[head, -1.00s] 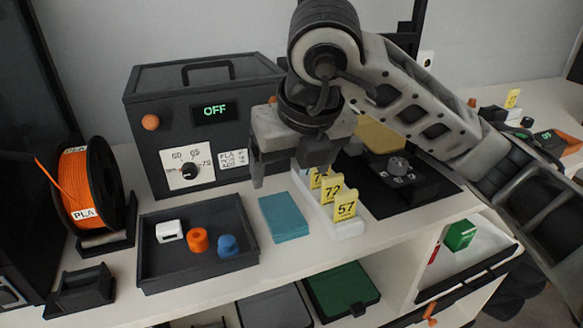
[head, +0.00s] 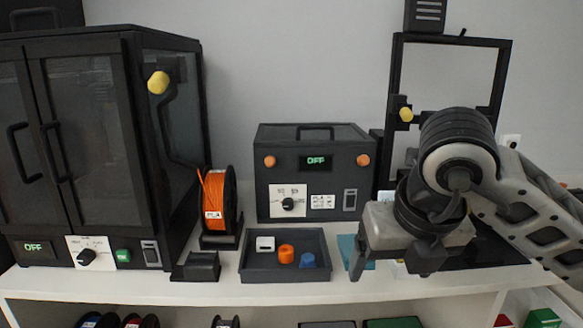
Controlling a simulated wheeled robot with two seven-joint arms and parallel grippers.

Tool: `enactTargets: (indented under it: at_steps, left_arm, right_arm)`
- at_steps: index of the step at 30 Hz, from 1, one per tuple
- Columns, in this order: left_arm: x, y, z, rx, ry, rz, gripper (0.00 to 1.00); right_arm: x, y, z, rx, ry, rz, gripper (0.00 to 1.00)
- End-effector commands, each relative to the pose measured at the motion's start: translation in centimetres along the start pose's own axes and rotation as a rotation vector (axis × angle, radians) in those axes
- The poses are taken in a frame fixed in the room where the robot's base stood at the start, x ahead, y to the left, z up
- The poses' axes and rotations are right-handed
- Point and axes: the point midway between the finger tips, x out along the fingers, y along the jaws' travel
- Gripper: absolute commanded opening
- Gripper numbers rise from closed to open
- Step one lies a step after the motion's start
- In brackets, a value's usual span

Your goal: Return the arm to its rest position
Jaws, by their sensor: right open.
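My right arm comes in from the right. Its gripper (head: 391,268) points down over the right part of the white bench, in front of the printer frame. The fingers are apart and I see nothing between them. My left arm and gripper are not in the head view.
A dark tray (head: 261,276) holds a white, an orange and a blue piece. Behind it stands a dryer box (head: 315,164) reading OFF. An orange spool (head: 219,203) stands to its left, beside a tall black cabinet (head: 95,150). A printer frame (head: 398,75) rises at right.

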Motion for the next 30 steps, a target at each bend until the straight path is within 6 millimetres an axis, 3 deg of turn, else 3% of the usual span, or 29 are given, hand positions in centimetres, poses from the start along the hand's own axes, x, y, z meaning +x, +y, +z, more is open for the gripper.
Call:
enactTargets:
  at_steps: [6,11,16,19,22,25,28,30]
  left_arm:
    - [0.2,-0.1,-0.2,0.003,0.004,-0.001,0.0]
    - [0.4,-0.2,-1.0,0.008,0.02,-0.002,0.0]
    - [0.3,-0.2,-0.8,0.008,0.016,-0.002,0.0]
    - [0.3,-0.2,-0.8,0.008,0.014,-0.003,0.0]
    - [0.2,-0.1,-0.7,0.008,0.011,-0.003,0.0]
    - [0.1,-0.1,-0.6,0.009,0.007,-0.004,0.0]
    - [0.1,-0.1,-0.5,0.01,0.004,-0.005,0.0]
    - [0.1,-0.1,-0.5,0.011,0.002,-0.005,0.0]
  right_arm:
    - [2.1,4.3,-3.2,-0.098,0.131,0.232,0.8]
    - [2.6,8.3,-6.2,-0.156,0.24,0.47,0.8]
    - [1.2,13.3,-10.0,-0.168,0.379,0.848,0.8]
    - [-1.2,16.3,-11.8,-0.1,0.463,1.165,0.8]
    - [-4.7,18.0,-11.5,0.094,0.519,1.544,0.8]
    - [-6.6,17.1,-8.8,0.427,0.517,1.865,0.8]
    - [-5.2,14.1,-5.3,0.873,0.463,2.061,0.8]
    - [-1.9,11.2,-3.6,1.236,0.404,2.1,0.8]
